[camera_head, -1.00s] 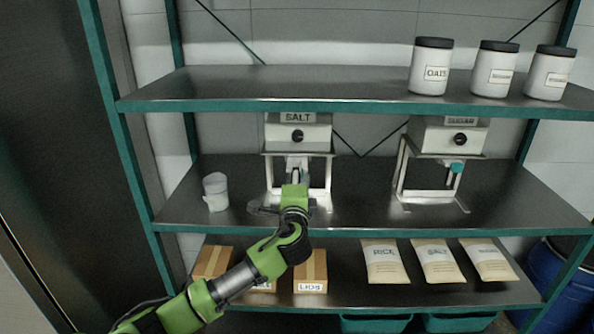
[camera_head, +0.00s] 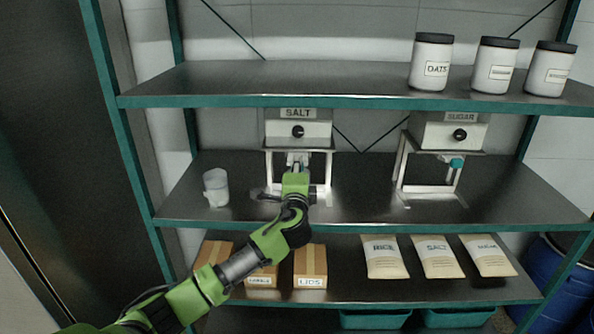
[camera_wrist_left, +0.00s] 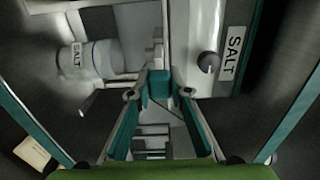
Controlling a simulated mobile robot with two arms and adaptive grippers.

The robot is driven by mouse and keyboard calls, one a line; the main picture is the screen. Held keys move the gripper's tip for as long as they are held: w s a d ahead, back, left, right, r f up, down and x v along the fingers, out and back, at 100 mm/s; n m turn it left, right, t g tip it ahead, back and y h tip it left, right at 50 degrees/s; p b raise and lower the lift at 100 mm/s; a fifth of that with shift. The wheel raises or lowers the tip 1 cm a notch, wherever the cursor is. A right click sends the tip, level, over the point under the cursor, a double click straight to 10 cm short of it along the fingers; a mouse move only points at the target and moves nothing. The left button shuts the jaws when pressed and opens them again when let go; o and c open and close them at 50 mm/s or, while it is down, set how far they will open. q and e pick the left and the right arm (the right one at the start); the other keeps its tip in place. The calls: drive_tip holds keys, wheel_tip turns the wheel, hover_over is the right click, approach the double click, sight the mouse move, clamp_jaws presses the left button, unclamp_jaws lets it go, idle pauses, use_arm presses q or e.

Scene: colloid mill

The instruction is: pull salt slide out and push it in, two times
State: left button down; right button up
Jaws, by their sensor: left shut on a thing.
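The salt dispenser (camera_head: 298,133) is a white box with a SALT label and black knob, on a white stand on the middle shelf. It also shows in the left wrist view (camera_wrist_left: 202,45). My left gripper (camera_wrist_left: 158,92) is shut on the teal handle of the salt slide (camera_wrist_left: 158,84), one finger on each side. In the head view the left gripper (camera_head: 296,172) is in front of the stand, below the box, and hides most of the handle. How far the slide is out is hard to tell. My right gripper is in neither view.
A white cup (camera_head: 215,188) stands left of the salt dispenser; its SALT label (camera_wrist_left: 77,58) shows in the wrist view. A sugar dispenser (camera_head: 447,133) stands to the right. Jars (camera_head: 431,63) are above; boxes (camera_head: 310,266) and bags (camera_head: 384,257) are below.

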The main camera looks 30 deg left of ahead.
use_arm(q)
drive_tip(key=b+x, duration=0.1)
drive_tip(key=x, duration=0.2)
drive_tip(key=shift+w+a+f, duration=0.1)
drive_tip(key=shift+w+a, duration=0.05)
drive_tip(key=shift+w, duration=0.1)
drive_tip(key=c, duration=1.8)
unclamp_jaws()
drive_tip(key=shift+c, duration=0.2)
drive_tip(key=v, duration=1.2)
drive_tip(key=shift+s, duration=0.1)
